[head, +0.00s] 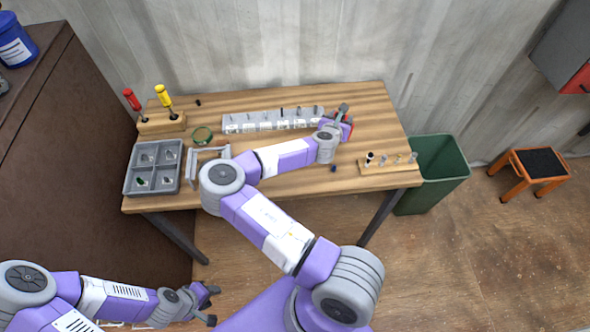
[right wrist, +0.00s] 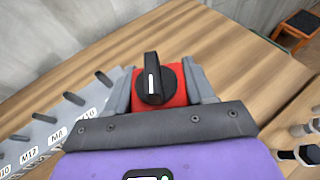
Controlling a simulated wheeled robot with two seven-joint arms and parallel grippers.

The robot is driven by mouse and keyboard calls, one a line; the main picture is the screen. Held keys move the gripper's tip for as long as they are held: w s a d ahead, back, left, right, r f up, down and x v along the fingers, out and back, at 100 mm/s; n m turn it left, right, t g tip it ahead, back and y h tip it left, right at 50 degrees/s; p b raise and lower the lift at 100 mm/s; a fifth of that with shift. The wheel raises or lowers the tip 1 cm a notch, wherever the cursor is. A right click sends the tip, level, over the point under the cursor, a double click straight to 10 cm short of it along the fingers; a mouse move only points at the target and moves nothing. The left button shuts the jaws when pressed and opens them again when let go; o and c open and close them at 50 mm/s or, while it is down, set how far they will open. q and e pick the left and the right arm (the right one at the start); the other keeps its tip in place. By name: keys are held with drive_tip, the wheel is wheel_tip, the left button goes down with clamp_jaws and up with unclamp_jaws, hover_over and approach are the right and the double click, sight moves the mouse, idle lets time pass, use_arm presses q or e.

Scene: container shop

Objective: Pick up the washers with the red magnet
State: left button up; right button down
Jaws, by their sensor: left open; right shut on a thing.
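My right gripper (head: 344,117) is over the back right part of the wooden table. In the right wrist view its fingers (right wrist: 160,88) are shut on the sides of the red magnet (right wrist: 182,99), a red block with a black knob on top. My left gripper (head: 207,302) is open and empty, low in front of the table at the lower left. I cannot make out any washers clearly. The underside of the magnet is hidden.
A grey peg rack (right wrist: 52,128) with size labels stands left of the magnet. A green bin (head: 437,180) stands at right.

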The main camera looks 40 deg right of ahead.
drive_tip(key=shift+r+p, duration=2.8)
drive_tip(key=shift+r, duration=0.9)
drive_tip(key=shift+f, duration=0.1)
